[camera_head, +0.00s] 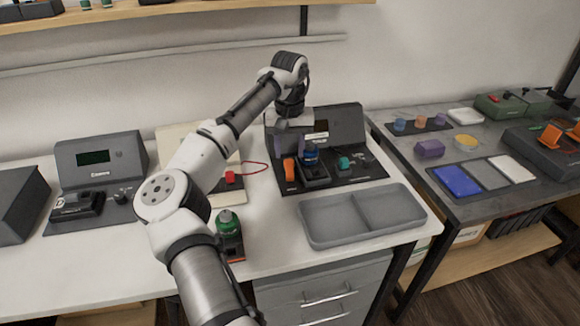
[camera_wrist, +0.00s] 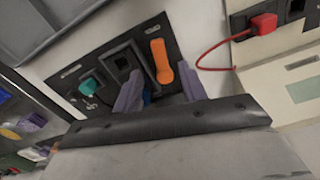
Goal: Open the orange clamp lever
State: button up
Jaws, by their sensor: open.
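The orange clamp lever (camera_head: 289,170) is on the left part of a dark station panel (camera_head: 350,175) on the white bench. My gripper (camera_head: 291,148) is above the panel, close to the lever. In the wrist view my gripper (camera_wrist: 160,88) is open, with its purple fingers on either side of the lever's lower end. I cannot tell whether they touch it. A blue piece (camera_head: 311,154) stands at the black holder beside the lever, partly hidden by a finger in the wrist view.
A teal knob (camera_head: 344,162) is right of the holder. A red plug (camera_head: 230,178) with a red cable is to the left. A grey tray (camera_head: 362,217) is in front. Another orange part (camera_head: 551,136) is on a black device on the right table.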

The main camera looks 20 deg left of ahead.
aim_at(290, 172)
notch_tip(290, 172, down, 6)
jog(key=shift+f, duration=0.25)
grip_shut()
jog(key=shift+d+r+p, duration=0.1)
jog(key=shift+p, duration=0.3)
